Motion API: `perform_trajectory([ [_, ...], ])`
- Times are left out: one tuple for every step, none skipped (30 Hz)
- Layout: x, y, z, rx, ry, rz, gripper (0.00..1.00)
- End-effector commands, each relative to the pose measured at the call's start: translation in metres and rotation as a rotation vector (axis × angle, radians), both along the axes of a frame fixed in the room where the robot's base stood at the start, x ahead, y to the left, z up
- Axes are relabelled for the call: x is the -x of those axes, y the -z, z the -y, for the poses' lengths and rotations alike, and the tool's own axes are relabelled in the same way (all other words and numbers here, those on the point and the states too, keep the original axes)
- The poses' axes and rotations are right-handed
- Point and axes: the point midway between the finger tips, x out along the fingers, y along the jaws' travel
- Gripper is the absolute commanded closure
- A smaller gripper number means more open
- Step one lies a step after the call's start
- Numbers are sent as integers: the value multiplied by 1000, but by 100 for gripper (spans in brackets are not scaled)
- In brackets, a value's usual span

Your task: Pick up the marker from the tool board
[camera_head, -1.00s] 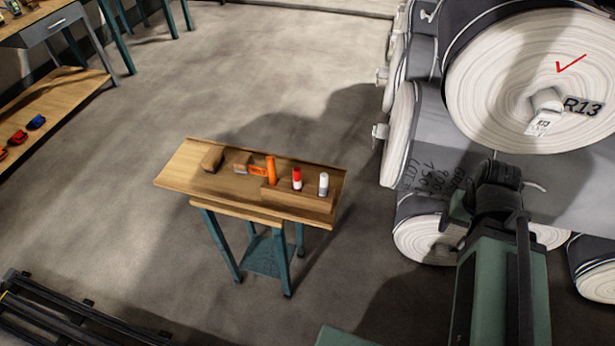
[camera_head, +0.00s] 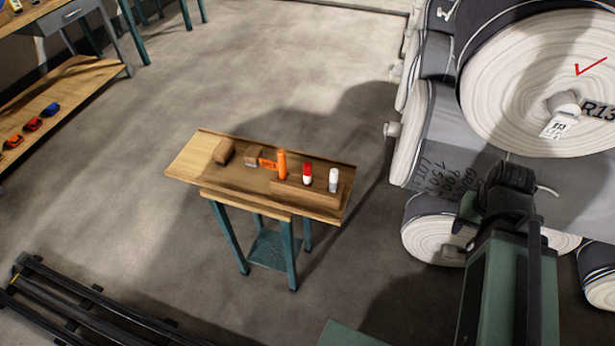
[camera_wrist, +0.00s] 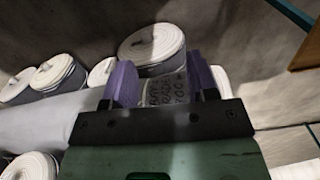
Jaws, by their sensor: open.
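The wooden tool board (camera_head: 190,163) rests on a small teal-legged stand in the middle of the head view. Upright along its right part stand an orange tool (camera_head: 282,165), a red-and-white marker-like piece (camera_head: 307,174) and a white-and-grey marker-like piece (camera_head: 333,180). I cannot tell which of these is the marker. My gripper (camera_wrist: 162,75) shows in the wrist view with two purple fingers apart and nothing held between them. It points toward the grey rolls, away from the board. In the head view my arm is at the right, well apart from the board.
Large wrapped rolls (camera_head: 520,85) are stacked at the right, close to my arm. Dark rails (camera_head: 75,305) run at lower left. A workbench (camera_head: 70,90) stands at upper left. Bare floor surrounds the stand.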

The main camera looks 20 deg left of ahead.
Motion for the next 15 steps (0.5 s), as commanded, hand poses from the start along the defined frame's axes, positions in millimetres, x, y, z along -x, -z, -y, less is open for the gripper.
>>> perform_trajectory([
  [0, -1, -3, 0, -8, 0, 47],
  [0, -3, -8, 0, -20, 0, 47],
  [0, -6, -19, 0, -46, 0, 47],
  [-1, -9, -31, 0, -75, 0, 47],
  [-5, -13, -47, 0, -112, 0, 47],
  [-12, -19, -73, 0, -172, 0, 47],
  [-19, -24, -96, 0, -221, 0, 47],
  [-25, -28, -122, 0, -269, 0, 47],
  [-32, -34, -157, 0, -308, 0, 47],
  [-35, -37, -184, 0, -321, 0, 47],
  [-38, -41, -210, 1, -321, 0, 47],
  [-39, -45, -245, 1, -308, 0, 47],
  [-39, -48, -270, 1, -291, -1, 47],
  [-38, -51, -295, 1, -266, -1, 47],
  [-37, -55, -329, 1, -219, -1, 47],
])
